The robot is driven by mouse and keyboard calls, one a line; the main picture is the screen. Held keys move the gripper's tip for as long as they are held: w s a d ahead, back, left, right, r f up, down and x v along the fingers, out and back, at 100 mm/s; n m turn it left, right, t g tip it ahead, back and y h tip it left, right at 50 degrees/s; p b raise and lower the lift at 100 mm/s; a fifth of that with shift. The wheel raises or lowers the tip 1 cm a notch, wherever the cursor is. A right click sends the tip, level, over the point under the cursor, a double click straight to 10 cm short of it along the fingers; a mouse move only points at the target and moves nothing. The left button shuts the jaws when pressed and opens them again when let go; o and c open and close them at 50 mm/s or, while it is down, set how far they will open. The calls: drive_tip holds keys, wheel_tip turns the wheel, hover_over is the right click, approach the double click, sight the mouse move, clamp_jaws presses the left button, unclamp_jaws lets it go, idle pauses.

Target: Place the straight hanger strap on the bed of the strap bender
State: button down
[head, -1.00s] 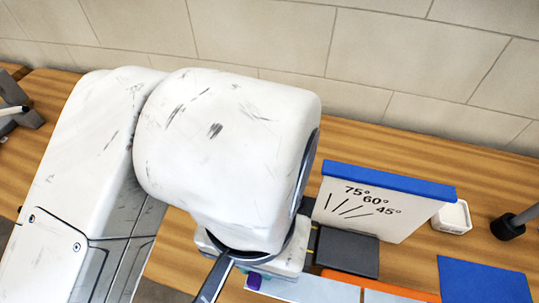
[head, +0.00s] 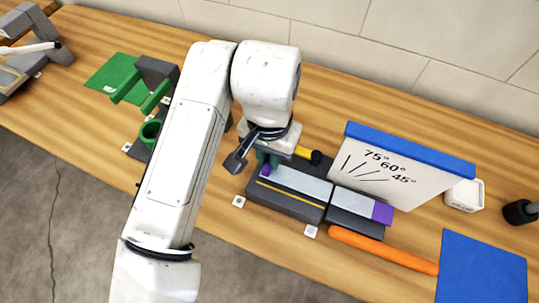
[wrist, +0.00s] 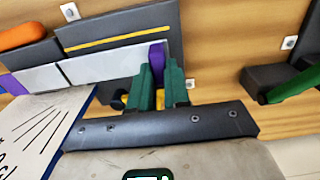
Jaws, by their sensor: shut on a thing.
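The straight hanger strap (head: 303,186) is a flat light grey bar with purple ends. It lies lengthwise over the dark bed (head: 283,203) of the strap bender, reaching over the hinged leaf (head: 354,222) on the right. I cannot tell whether it touches the bed. My gripper (head: 267,160) is at the strap's left end. In the wrist view, the green fingers of my gripper (wrist: 158,85) are shut on the strap's near purple end (wrist: 157,55). The strap (wrist: 110,66) extends left there, beside the bed (wrist: 125,22) with its yellow line.
The bender's orange handle (head: 382,250) points right. Behind it stands a white angle board (head: 390,170) with a blue top. A blue mat (head: 483,265) and white container (head: 464,195) are at right. A green mat (head: 112,77) and green-grey fixture (head: 152,85) are at left.

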drive_tip(key=shift+f, duration=0.95)
drive_tip(key=c, duration=1.1)
unclamp_jaws()
drive_tip(key=shift+f, duration=0.1)
wheel_tip(320, 180, up, 12)
drive_tip(key=b, duration=0.1)
